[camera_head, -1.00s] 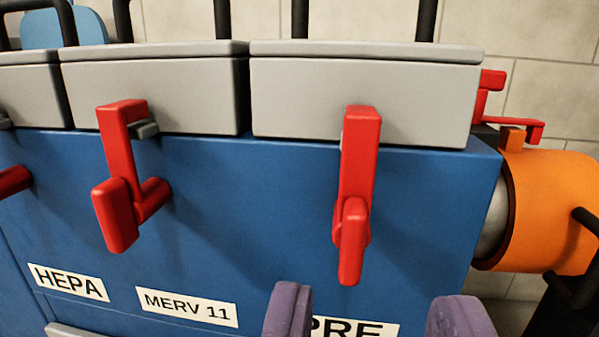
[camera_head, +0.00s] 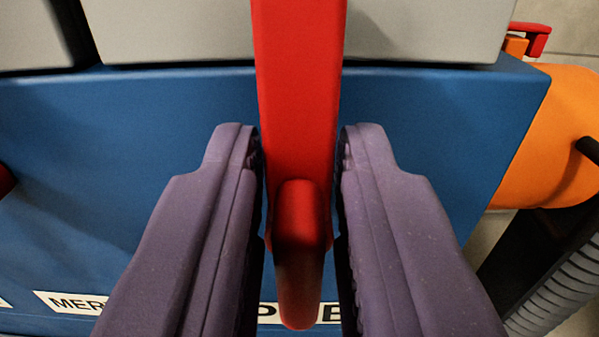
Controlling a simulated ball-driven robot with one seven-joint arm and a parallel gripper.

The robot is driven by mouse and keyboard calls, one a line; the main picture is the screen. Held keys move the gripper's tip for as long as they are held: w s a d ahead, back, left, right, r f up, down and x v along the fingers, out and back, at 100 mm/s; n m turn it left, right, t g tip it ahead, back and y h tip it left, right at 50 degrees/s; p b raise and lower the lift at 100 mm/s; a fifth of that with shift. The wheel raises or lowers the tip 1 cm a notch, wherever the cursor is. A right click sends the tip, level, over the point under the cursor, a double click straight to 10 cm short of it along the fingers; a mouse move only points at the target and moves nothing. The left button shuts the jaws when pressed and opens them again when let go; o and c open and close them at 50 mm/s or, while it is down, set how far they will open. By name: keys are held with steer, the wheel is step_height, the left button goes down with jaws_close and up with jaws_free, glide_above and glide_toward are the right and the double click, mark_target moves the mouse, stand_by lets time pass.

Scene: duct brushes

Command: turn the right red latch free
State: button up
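The right red latch (camera_head: 297,90) on the front of the blue housing stands upright in the middle of the view, its upper end over the grey lid (camera_head: 420,35). Its rounded lower part (camera_head: 298,255) sticks out toward me. My gripper (camera_head: 299,140) has its two purple fingers on either side of the latch arm. The fingers are open, with a thin gap to the latch on both sides; I cannot tell for certain whether either touches. The latch's pivot is hidden behind its lower part.
The blue housing (camera_head: 130,150) fills the background. An orange duct collar (camera_head: 545,140) with a dark handle is at the right, with a black ribbed hose (camera_head: 555,290) below it. Another red latch (camera_head: 537,38) shows at the upper right. Labels below are partly hidden by my fingers.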

jaws_close()
steer(key=shift+n, duration=0.4)
steer(key=shift+s+a+f+n+p, duration=0.1)
steer(key=shift+a+f+n+p, duration=0.25)
steer(key=shift+n, duration=2.5)
steer(key=shift+w+a+f+n+p, duration=0.1)
steer(key=shift+a+f+n+p, duration=0.3)
steer(key=shift+n, duration=2.4)
steer(key=shift+s+a+f+n+p, duration=0.1)
steer(key=shift+a+f+n+p, duration=0.25)
steer(key=shift+n, duration=2.5)
steer(key=shift+o, duration=1.9)
jaws_free()
